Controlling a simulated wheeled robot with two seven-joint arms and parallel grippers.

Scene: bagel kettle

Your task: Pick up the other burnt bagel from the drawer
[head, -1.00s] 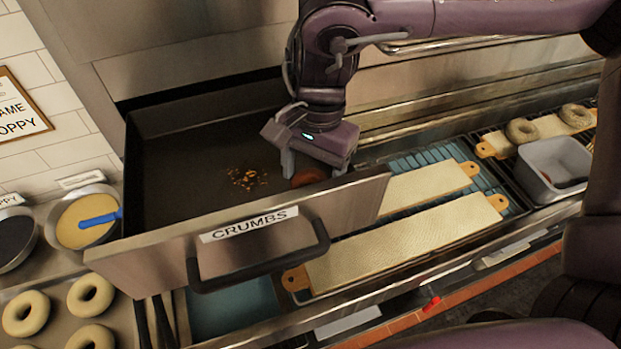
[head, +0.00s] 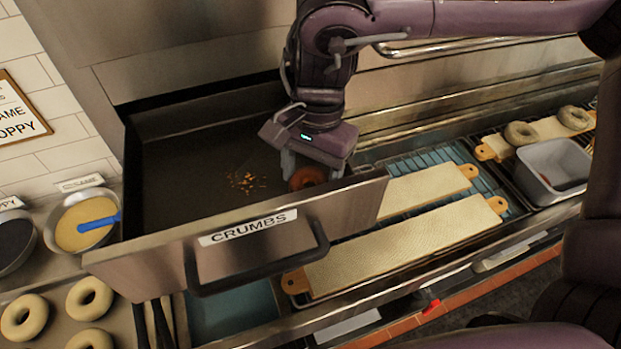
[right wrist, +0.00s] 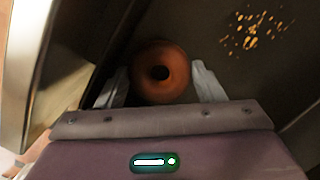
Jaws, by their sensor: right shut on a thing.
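The burnt bagel (head: 308,178) is a dark reddish-brown ring in the front right corner of the open drawer marked CRUMBS (head: 170,238). My right gripper (head: 315,174) reaches down into the drawer and is shut on this bagel. In the right wrist view the bagel (right wrist: 161,72) sits between the two grey fingers of the right gripper (right wrist: 160,84). I cannot tell whether it is clear of the drawer floor. Another dark reddish piece (head: 572,184) lies in the grey bin at the right, mostly hidden by the bin wall. My left gripper is not in view.
Orange crumbs (head: 247,182) lie on the drawer floor. The drawer's front wall and black handle (head: 258,270) stand close by my right gripper. Long boards (head: 400,245) lie on the counter, with the grey bin (head: 555,158) and pale bagels (head: 520,133) further right. Pale bagels (head: 88,298) lie at lower left.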

